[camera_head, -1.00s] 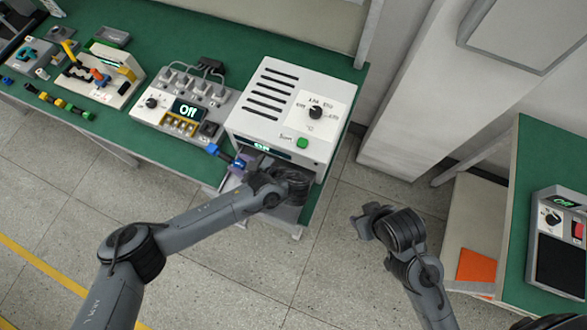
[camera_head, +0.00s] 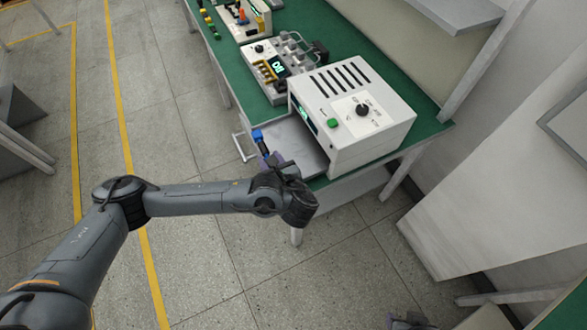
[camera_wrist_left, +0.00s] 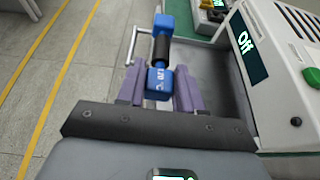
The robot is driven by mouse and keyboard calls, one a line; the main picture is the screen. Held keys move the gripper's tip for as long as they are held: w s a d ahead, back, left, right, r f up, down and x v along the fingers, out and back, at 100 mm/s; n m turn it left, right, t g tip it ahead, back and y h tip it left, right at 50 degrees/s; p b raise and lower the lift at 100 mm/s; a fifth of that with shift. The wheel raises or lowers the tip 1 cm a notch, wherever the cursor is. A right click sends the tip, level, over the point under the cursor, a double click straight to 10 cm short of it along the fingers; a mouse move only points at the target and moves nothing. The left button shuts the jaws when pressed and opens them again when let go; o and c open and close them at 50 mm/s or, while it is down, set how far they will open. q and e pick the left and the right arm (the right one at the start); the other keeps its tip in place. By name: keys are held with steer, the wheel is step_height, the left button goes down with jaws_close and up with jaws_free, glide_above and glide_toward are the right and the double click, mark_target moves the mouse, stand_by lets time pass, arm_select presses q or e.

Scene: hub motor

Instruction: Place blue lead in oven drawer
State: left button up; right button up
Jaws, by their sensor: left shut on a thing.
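The blue lead (camera_head: 259,136), a short piece with blue ends and a black middle, is held in my left gripper (camera_head: 270,158). In the left wrist view the lead (camera_wrist_left: 161,78) stands out between the two purple fingers, which are shut on it. The oven drawer (camera_head: 302,147) is pulled out from the white oven (camera_head: 362,135). The lead and fingers appear over the drawer's outer part, near its handle (camera_head: 240,143); their height above its floor is unclear. The right gripper (camera_head: 408,322) shows only partly at the bottom edge.
The oven has a green button (camera_head: 332,122), a black dial and a lit display reading "Off" in the wrist view. A grey device with a dial and display (camera_head: 275,68) stands beside it on the green bench (camera_head: 222,60). Floor is clear left of the drawer.

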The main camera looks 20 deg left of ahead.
arm_select(q)
steer(key=shift+y, duration=0.3)
steer(key=x, duration=0.2)
steer(key=b+x, duration=0.1)
steer(key=x, duration=0.1)
steer(key=shift+s+a, duration=0.2)
steer(key=shift+s, duration=0.05)
steer(key=b, duration=0.3)
glide_above(289, 156)
steer(key=f, duration=0.6)
steer(key=shift+s+a, duration=0.1)
steer(key=shift+s, duration=0.25)
steer(key=shift+w+f, duration=0.2)
steer(key=shift+w, duration=0.15)
steer(key=shift+f+b, duration=0.65)
steer(key=shift+f, duration=1.4)
arm_select(e)
steer(key=f, duration=0.4)
steer(key=a+f, duration=0.1)
steer(key=f, duration=0.1)
steer(key=shift+w, duration=0.25)
arm_select(q)
steer(key=shift+f, duration=0.1)
steer(key=o, duration=1)
steer(key=shift+o, duration=0.2)
arm_select(e)
steer(key=shift+d, duration=0.1)
